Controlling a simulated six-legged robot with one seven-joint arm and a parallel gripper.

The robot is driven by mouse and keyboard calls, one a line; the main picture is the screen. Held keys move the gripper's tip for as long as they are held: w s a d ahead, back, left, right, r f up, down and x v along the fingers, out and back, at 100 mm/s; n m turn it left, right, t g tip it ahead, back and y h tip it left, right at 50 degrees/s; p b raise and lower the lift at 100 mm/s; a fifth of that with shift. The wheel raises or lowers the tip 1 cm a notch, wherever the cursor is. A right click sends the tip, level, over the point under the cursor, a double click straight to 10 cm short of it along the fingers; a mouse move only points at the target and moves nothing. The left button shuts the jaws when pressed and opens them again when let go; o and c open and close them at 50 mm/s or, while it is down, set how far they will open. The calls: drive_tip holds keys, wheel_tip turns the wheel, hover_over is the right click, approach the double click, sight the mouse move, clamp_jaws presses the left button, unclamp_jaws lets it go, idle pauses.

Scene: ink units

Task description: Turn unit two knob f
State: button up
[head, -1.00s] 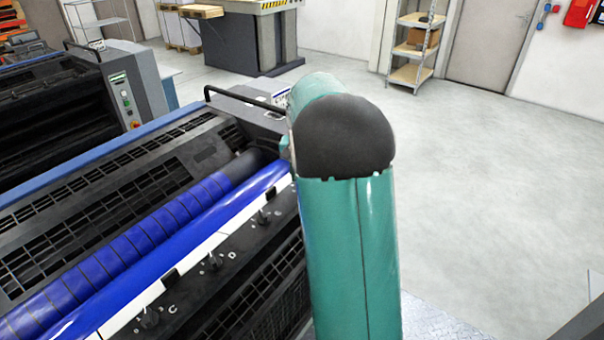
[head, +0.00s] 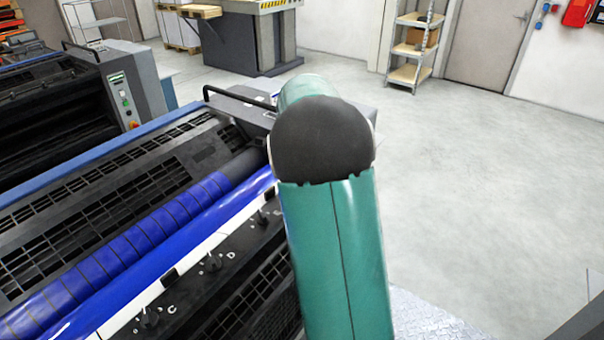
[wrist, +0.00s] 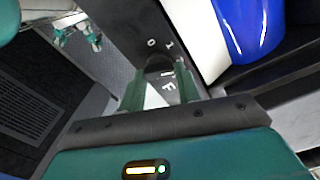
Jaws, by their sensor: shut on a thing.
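In the wrist view, knob f (wrist: 159,66) is a small dark knob on the dark panel of the ink unit, beside a white letter F and near the marks 0 and 1. My gripper (wrist: 160,84) has its two green fingers on either side of the knob, shut on it. The knob is partly hidden between the fingers, so its exact angle is hard to tell. In the head view, my green arm hides knob f and my gripper. Other knobs show along the unit's panel, including knob C (head: 149,318) and knob D (head: 211,262).
A blue roller (head: 130,250) runs beside the knob row. A black handrail (head: 238,97) stands at the unit's far end. Another press unit (head: 60,110) stands at the left. The floor (head: 470,190) to the right is clear up to a shelf (head: 410,50).

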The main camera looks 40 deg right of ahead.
drive_tip(key=shift+r+m, duration=0.1)
drive_tip(key=shift+m, duration=0.3)
drive_tip(key=o, duration=1)
wheel_tip(320, 180, up, 14)
drive_tip(key=shift+f, duration=0.15)
idle(0.3)
